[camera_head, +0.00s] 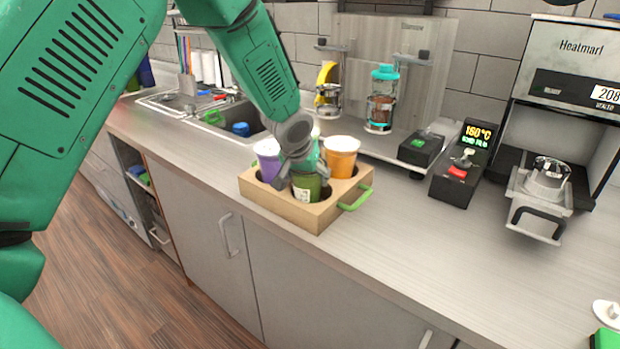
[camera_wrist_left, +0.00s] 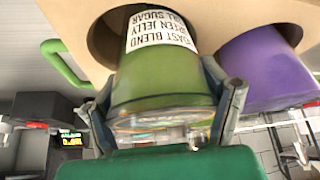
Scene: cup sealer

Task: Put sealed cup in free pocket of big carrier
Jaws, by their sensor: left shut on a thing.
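My left gripper (camera_head: 299,172) reaches down over the wooden carrier (camera_head: 279,204) on the counter. It is shut on a green cup (camera_head: 306,188) with a white label. The cup is at the front pocket, upright or nearly so, with its lower part in the opening; how deep it sits I cannot tell. In the left wrist view the fingers grip both sides of the green cup (camera_wrist_left: 160,82), below its printed label (camera_wrist_left: 155,28). A purple cup (camera_head: 266,150) and an orange cup (camera_head: 342,152) stand in other pockets. The far pocket is largely hidden by my gripper. My right gripper is not in view.
The carrier has a green handle (camera_head: 357,198) on its right side. Behind it are a sink (camera_head: 225,124) and a dispenser stand with a teal-lidded jar (camera_head: 383,98). A control box (camera_head: 463,165) and a sealing machine (camera_head: 565,95) stand right. The front right counter is mostly clear.

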